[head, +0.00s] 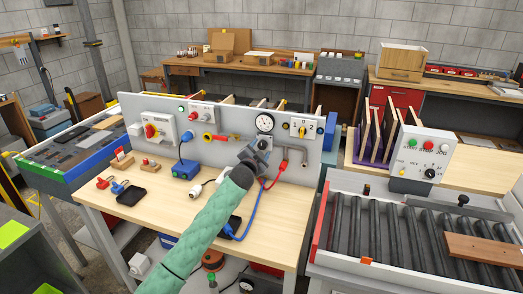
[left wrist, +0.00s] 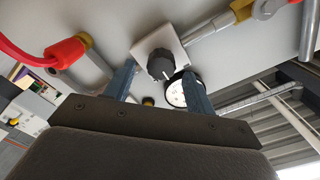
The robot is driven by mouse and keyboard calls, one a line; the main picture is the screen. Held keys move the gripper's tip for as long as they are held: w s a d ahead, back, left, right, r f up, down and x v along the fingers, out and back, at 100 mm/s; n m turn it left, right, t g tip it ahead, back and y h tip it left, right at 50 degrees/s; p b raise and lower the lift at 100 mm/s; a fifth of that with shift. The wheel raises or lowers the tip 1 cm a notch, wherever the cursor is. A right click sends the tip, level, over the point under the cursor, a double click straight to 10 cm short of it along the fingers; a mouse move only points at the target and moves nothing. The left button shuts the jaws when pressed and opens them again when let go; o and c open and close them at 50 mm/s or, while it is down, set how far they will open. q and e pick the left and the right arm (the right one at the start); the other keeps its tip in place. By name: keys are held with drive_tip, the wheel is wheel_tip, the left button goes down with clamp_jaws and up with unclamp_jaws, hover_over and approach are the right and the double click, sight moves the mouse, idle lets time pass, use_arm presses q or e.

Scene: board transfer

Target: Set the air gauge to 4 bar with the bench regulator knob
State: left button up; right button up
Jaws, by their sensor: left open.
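The round white air gauge (head: 265,123) with a black rim is on the grey bench panel; its needle is too small to read. In the left wrist view the gauge (left wrist: 175,93) is partly hidden by a finger. The black regulator knob (left wrist: 160,65) sits on a silver square block; in the head view my gripper covers most of that spot. My left gripper (head: 257,152) is open in front of the panel below the gauge. In the left wrist view its fingers (left wrist: 159,70) appear on either side of the knob, with gaps; I cannot tell their depth. My right gripper is not seen.
Right of the gauge is a yellow selector switch (head: 302,130). A red-handled fitting (head: 283,167), a grey bent pipe (head: 297,152) and a blue hose (head: 254,210) are close by.

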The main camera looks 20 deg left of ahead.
use_arm(q)
drive_tip(key=shift+s+a+b, duration=0.15)
drive_tip(key=shift+s+b, duration=0.7)
drive_tip(key=shift+s, duration=1.9)
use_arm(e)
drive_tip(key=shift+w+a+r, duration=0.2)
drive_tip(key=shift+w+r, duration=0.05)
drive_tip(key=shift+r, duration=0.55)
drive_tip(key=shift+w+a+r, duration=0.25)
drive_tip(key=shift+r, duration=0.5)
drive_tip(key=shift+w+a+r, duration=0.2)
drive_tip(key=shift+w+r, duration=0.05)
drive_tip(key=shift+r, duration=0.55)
